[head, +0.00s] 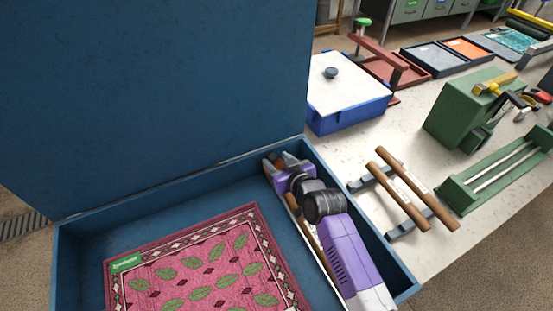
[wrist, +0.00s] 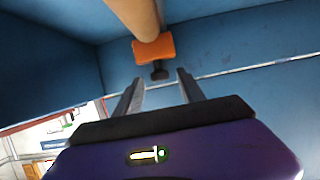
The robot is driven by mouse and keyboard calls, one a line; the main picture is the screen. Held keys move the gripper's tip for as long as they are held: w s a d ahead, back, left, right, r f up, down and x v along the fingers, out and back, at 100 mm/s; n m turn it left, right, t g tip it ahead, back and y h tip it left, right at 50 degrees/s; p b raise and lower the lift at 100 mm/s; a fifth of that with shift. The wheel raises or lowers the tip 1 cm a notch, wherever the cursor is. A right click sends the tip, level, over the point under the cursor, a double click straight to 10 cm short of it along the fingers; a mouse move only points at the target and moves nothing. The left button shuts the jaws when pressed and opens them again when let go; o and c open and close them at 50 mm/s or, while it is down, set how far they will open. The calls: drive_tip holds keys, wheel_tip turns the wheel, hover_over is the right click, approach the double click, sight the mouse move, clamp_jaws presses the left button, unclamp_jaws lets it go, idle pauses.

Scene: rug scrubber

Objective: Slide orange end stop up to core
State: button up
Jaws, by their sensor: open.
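The orange end stop (wrist: 153,47) shows in the wrist view as a small orange block with a dark knob (wrist: 159,70) below it. The core (wrist: 136,14) is a tan wooden cylinder whose end overlaps the upper edge of the stop; whether they touch I cannot tell. My gripper (wrist: 160,77) is open, its two fingers spread just below the stop with the knob between or just beyond their tips. In the head view my gripper (head: 283,163) is at the back right of the blue box, and my arm hides most of the core (head: 298,218) and the stop.
The blue box (head: 130,195) has a raised lid (head: 150,80) behind it. A pink rug (head: 200,265) lies on its floor, left of my arm. The bench on the right holds wooden rollers (head: 400,185), a blue bin (head: 345,110) and a green machine (head: 465,110).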

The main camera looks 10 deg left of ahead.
drive_tip(key=shift+w+a+f, duration=0.1)
drive_tip(key=shift+w+a, duration=0.1)
drive_tip(key=shift+w, duration=0.1)
clamp_jaws()
idle(1.4)
